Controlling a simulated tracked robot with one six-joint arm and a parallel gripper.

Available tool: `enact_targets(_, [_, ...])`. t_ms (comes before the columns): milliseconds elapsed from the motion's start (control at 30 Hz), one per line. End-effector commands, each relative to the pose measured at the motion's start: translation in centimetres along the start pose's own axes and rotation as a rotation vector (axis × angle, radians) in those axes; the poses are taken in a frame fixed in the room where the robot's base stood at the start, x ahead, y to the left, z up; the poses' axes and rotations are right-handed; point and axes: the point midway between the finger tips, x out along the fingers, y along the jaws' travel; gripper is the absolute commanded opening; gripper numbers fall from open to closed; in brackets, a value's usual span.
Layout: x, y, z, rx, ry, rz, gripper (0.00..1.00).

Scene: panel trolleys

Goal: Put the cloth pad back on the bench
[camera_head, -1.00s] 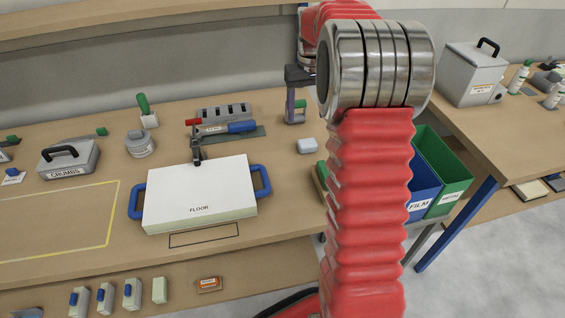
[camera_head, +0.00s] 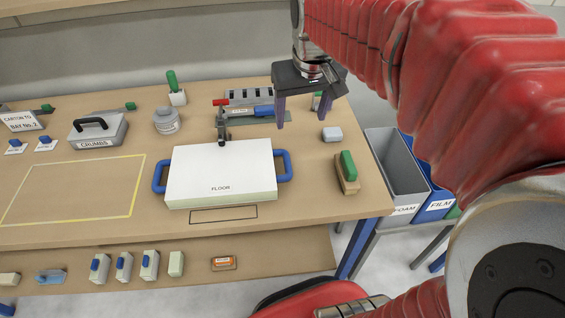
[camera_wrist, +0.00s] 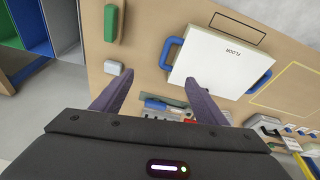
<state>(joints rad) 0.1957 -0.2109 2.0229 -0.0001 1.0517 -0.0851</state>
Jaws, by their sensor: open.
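A small pale grey-white pad (camera_head: 332,134) lies flat on the bench (camera_head: 310,190), near its right end; I take it for the cloth pad but cannot be sure. It also shows in the wrist view (camera_wrist: 113,67), just beside the tip of one finger. My gripper (camera_head: 304,112) is open with its fingers pointing down, above the back right of the bench. In the wrist view the gripper (camera_wrist: 155,82) has nothing between its fingers. It hides part of the tools behind it.
A white FLOOR panel (camera_head: 220,170) with blue handles lies mid-bench, a clamp (camera_head: 222,125) at its back edge. A green-handled brush (camera_head: 348,172) lies near the pad. FOAM (camera_head: 400,180) and FILM (camera_head: 437,200) bins stand right of the bench. The yellow-outlined area (camera_head: 75,190) is empty.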

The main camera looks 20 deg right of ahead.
Motion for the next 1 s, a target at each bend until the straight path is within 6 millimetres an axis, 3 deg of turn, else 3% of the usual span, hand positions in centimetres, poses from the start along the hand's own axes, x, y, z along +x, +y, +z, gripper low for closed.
enact_targets(333, [-1.7,-3.6,6.5,-0.046,0.096,-0.021,0.66])
enact_targets(700, [-1.4,-6.2,13.2,-0.088,0.191,-0.054,0.66])
enact_targets(1000, [-0.9,-6.7,15.0,-0.097,0.216,-0.065,0.66])
